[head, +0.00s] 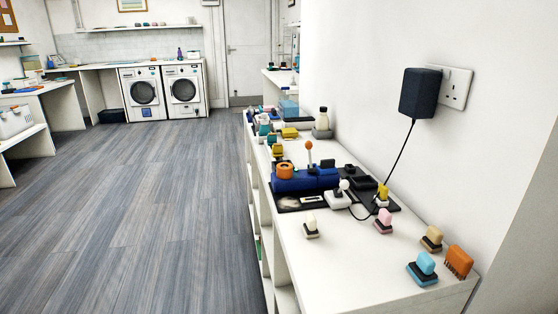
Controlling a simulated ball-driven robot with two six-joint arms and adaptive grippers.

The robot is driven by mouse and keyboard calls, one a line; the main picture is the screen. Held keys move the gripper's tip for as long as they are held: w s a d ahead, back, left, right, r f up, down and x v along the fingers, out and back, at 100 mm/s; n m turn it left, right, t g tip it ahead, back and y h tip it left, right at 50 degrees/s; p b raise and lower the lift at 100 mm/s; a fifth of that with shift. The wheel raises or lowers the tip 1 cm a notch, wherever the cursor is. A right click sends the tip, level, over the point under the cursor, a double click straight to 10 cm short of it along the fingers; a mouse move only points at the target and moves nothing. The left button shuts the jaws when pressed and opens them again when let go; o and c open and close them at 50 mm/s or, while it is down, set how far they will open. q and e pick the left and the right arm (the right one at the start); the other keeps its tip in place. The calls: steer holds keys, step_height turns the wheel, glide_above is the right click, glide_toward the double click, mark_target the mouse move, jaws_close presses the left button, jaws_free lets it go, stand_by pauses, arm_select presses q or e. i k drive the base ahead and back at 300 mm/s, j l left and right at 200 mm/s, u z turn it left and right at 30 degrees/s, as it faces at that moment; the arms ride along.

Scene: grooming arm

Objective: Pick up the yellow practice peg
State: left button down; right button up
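Several small yellow things stand on the long white counter, and I cannot tell for sure which one is the practice peg. One yellow piece (382,191) stands upright at the right end of the dark mat, next to the black cable. Another yellow piece (277,150) stands further back near the counter's left edge. A yellow block (289,132) lies behind that. All are small in the head view, so their shapes are unclear. Neither of my grippers is in view.
The white counter (330,270) runs along the right wall. A blue roll (300,184), an orange ring (285,170) and a white joystick-like piece (338,199) crowd its middle. Brushes stand at the near end. A cable hangs from a black plug (420,93). The wooden floor at left is clear.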

mark_target(277, 148)
steer(key=j+z, duration=0.1)
steer(key=z, duration=1.35)
steer(key=i+j, duration=0.1)
steer(key=j, duration=0.5)
steer(key=i+j, duration=0.15)
steer(key=j, duration=0.5)
steer(key=i+j, duration=0.1)
steer(key=j, duration=0.5)
steer(key=i+j+z, duration=0.1)
steer(key=j, duration=0.5)
steer(key=i+j, duration=0.15)
steer(key=j, duration=0.5)
